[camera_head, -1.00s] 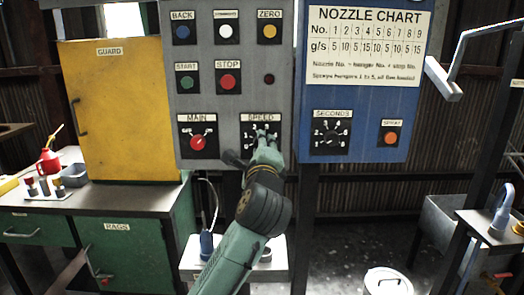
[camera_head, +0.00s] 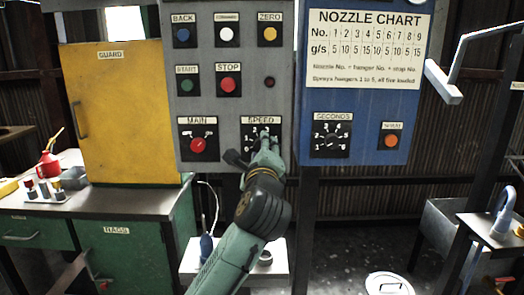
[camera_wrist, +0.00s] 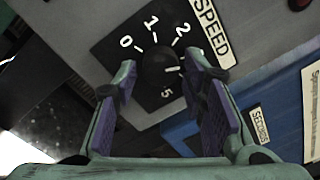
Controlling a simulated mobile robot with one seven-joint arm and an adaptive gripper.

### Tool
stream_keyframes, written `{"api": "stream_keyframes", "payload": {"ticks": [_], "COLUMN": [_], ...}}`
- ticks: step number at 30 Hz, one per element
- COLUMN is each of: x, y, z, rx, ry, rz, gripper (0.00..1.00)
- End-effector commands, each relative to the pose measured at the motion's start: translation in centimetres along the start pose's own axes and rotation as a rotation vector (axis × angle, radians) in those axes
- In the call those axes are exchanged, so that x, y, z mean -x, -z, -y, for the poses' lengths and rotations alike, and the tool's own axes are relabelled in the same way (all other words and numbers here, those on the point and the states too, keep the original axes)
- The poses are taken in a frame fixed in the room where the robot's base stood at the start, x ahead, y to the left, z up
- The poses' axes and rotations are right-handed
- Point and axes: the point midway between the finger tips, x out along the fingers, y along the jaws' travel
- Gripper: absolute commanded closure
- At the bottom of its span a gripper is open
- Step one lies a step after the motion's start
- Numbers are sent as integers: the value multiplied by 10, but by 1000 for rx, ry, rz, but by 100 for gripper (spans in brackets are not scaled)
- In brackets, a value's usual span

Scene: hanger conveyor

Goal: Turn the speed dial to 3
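The speed dial (camera_wrist: 160,68) is a dark round knob on a black plate with white numbers, on the grey panel. In the wrist view 0, 1, 2 and 5 can be read; the other numbers are hidden behind a finger. A short white mark on the knob points right in that view, toward the hidden numbers. My gripper (camera_wrist: 162,76) is open, one finger on each side of the knob, with gaps visible between fingers and knob. In the head view my gripper (camera_head: 266,152) covers most of the dial under the SPEED label (camera_head: 261,120).
The red MAIN switch (camera_head: 198,145) is left of the speed dial. The blue panel (camera_head: 358,108) with the SECONDS dial (camera_head: 331,139) and an orange button (camera_head: 391,141) is to the right. START (camera_head: 187,85) and STOP (camera_head: 229,84) buttons sit above.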

Motion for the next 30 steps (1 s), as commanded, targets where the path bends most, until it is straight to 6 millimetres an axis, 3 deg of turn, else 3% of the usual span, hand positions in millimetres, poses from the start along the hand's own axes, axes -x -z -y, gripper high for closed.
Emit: {"api": "stream_keyframes", "payload": {"ticks": [4,14,24,30], "x": [0,4,57,74], "y": [0,-1,-1,-1], "z": [0,1,0,0], "rx": [0,0,1,0], "ry": [1,3,2,1], "rz": [1,2,3,2], "gripper": [51,51,51,51]}}
